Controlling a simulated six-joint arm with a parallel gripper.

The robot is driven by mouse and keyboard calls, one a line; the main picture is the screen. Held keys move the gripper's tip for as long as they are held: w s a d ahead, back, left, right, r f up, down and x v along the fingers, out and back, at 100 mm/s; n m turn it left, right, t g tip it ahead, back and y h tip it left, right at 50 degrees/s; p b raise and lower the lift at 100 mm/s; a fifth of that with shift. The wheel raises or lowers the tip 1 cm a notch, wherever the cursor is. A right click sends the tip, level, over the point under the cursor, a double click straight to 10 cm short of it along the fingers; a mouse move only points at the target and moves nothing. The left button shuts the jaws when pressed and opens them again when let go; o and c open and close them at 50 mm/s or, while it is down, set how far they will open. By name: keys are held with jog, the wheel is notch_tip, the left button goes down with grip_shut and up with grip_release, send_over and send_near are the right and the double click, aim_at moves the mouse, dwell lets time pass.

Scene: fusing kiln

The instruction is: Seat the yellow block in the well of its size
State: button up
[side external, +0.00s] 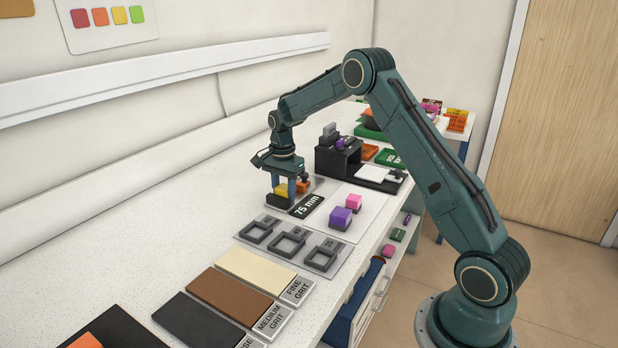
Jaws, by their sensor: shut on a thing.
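My gripper (283,186) points down near the far part of the bench and is shut on the yellow block (281,191). The block is small in this view and partly covered by the fingers. It is just above or against a dark fixture (279,202) beside the "75 mm" label; I cannot tell whether it touches. Three dark square-framed wells of differing size stand in a row on a grey plate nearer the camera: left well (259,231), middle well (290,243) and right well (323,256). All three look empty.
An orange block (303,186) is close to the right of my gripper. A purple block (340,217) and a pink block (354,202) sit on a pale sheet (371,216). Grit slabs (229,294) lie in front of the wells. A black device (338,158) stands behind.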

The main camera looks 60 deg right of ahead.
aim_at(283, 187)
jog(key=o, duration=0.9)
jog(key=shift+f, duration=0.1)
jog(key=r, duration=1.4)
jog(key=shift+a, duration=0.2)
